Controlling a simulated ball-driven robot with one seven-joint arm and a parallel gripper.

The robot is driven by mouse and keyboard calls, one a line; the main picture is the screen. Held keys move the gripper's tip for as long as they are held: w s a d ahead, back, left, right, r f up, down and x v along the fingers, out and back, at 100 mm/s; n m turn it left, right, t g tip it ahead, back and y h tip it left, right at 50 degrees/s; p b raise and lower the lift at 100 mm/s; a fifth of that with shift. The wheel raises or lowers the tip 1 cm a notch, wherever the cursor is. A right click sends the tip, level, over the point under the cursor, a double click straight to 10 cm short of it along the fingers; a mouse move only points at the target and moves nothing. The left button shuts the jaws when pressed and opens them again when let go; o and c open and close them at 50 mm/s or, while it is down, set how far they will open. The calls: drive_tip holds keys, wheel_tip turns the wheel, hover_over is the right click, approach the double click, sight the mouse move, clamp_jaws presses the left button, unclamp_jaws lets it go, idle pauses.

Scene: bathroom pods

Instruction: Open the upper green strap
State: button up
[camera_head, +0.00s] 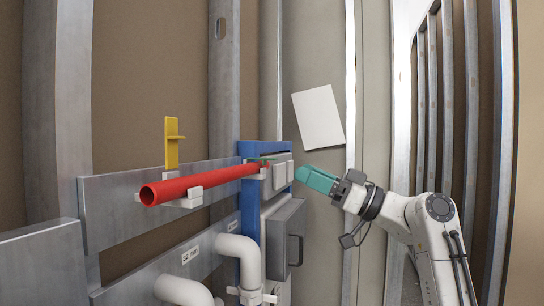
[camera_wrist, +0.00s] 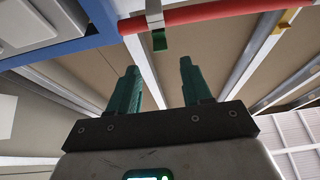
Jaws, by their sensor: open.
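In the wrist view the green strap (camera_wrist: 159,41) is a short tab at a white clip on the red pipe (camera_wrist: 220,13). Whether it is fastened cannot be told. My gripper (camera_head: 300,174) has teal fingers and is right of the strap, apart from it. In the wrist view my gripper (camera_wrist: 159,70) is open and empty, and the strap appears between and beyond the fingertips.
A blue frame (camera_head: 250,230) with grey boxes (camera_head: 284,235) stands close to my gripper. White pipes (camera_head: 240,250) run below. A yellow bracket (camera_head: 172,145) rises behind the red pipe on a metal rail (camera_head: 110,205). A white sheet (camera_head: 318,117) hangs on the wall.

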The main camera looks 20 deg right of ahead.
sight(272, 159)
drive_tip(key=p+x, duration=0.1)
drive_tip(key=x, duration=0.8)
drive_tip(key=shift+p, duration=0.35)
clamp_jaws()
